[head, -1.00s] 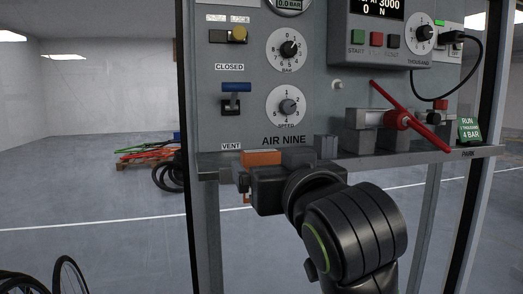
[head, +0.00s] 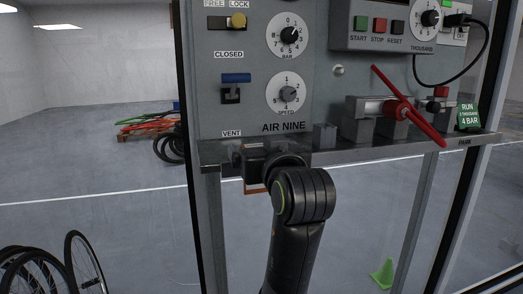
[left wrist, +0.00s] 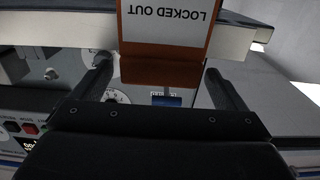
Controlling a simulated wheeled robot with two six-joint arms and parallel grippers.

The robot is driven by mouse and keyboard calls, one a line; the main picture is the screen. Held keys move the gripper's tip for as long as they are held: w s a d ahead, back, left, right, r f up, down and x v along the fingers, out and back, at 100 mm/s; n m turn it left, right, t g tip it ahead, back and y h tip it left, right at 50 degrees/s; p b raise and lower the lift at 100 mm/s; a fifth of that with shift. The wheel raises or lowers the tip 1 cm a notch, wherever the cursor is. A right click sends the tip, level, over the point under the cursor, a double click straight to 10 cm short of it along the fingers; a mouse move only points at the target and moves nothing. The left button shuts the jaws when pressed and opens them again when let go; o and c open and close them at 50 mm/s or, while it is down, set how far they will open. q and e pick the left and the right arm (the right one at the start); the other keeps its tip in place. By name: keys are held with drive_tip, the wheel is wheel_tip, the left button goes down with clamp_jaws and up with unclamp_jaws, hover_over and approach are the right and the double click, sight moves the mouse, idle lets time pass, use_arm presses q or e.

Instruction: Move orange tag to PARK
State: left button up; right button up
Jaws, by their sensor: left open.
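The orange tag (left wrist: 163,50) has a white label reading LOCKED OUT, upside down in the left wrist view. It sits at the left end of the panel's grey shelf (head: 345,152); in the head view only orange edges (head: 254,191) show below my gripper. My left gripper (head: 252,152) is open at the tag, and its hand hides most of it. In the left wrist view my fingers (left wrist: 158,85) stand on either side of the tag, with gaps visible. The PARK label (head: 464,142) is on the shelf's right end. My right gripper is not in view.
A green RUN card (head: 468,117) stands above PARK. A red-handled vise-like fixture (head: 398,110) and a small grey block (head: 325,136) stand on the shelf between tag and PARK. Knobs and switches cover the panel (head: 260,60) behind. A green cone (head: 383,273) is on the floor.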

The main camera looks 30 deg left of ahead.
sight(258, 144)
use_arm(q)
drive_tip(key=shift+p+x, duration=0.5)
drive_tip(key=shift+x, duration=0.65)
drive_tip(key=shift+w+a, duration=0.25)
drive_tip(key=shift+a, duration=0.15)
drive_tip(key=shift+d, duration=0.2)
drive_tip(key=shift+c, duration=0.7)
drive_tip(key=c, duration=0.9)
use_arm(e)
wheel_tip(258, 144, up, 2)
use_arm(q)
drive_tip(key=shift+r, duration=0.15)
drive_tip(key=shift+r+b, duration=1.45)
drive_tip(key=shift+r, duration=3.4)
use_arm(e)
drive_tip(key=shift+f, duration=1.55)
